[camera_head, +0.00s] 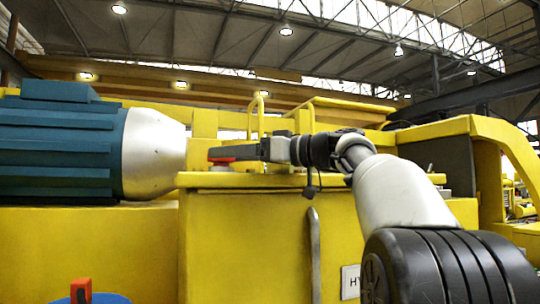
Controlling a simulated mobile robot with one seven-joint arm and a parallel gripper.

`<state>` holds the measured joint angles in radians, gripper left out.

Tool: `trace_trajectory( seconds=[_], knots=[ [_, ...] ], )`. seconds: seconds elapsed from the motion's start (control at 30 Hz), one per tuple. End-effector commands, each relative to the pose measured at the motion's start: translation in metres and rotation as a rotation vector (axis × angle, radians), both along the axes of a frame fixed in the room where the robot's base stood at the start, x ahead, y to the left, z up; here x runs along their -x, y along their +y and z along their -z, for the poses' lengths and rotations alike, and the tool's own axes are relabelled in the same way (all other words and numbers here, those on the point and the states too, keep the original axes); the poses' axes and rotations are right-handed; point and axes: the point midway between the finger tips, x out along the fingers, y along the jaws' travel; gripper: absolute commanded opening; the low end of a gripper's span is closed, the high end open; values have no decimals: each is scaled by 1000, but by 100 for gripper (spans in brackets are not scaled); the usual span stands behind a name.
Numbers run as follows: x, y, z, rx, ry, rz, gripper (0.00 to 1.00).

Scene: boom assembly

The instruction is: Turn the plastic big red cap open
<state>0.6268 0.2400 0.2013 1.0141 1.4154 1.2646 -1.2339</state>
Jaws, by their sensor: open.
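The big red cap (222,160) shows as a low red disc on top of the yellow housing, near its left edge. My gripper (226,153) reaches in from the right, lying nearly level, with its fingertips at the cap. The near finger covers part of the cap, and the far finger is hidden. My gripper is open. I cannot tell whether the fingers touch the cap.
A blue motor (60,150) with a silver cone end stands left of the cap. Yellow rails (255,118) rise behind my gripper. The yellow housing (245,240) has a vertical handle (314,255) on its front.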

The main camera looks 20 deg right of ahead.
Motion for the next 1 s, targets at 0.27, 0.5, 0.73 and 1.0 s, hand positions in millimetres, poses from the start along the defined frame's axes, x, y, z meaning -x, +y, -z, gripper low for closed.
trace_trajectory(
  seconds=[0.27,0.5,0.73,1.0],
  knots=[
    [45,-49,2,0,0,7,68],
    [84,-88,1,0,-1,5,68],
    [106,-109,0,-1,-1,1,68],
    [111,-114,0,-1,-1,0,68]
  ],
)
